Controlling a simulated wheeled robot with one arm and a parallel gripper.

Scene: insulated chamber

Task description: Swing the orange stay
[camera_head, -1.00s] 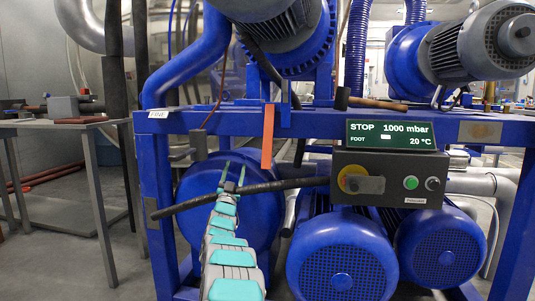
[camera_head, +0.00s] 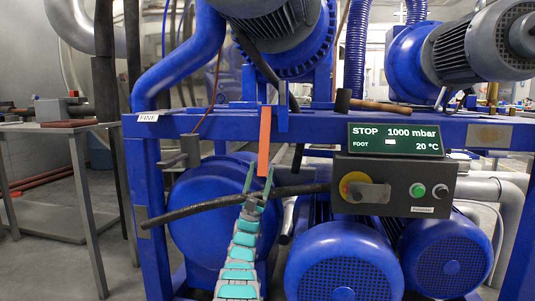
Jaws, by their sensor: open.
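The orange stay (camera_head: 264,141) is a narrow flat bar that hangs upright from the blue frame's top beam, left of the control box. My gripper (camera_head: 258,181) is open, its two thin fingers pointing up around the height of the stay's lower end. The right fingertip overlaps or lies close to the stay's bottom in the picture. I cannot tell whether they touch. Nothing shows between the fingers except the stay's lower end and the dark background.
A black hose (camera_head: 190,208) runs across behind my gripper. The control box (camera_head: 393,186) with a STOP display (camera_head: 395,139) is to the right. Blue motors (camera_head: 344,262) stand below. A hammer (camera_head: 372,104) lies on the beam (camera_head: 335,127). A grey table (camera_head: 40,128) is at left.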

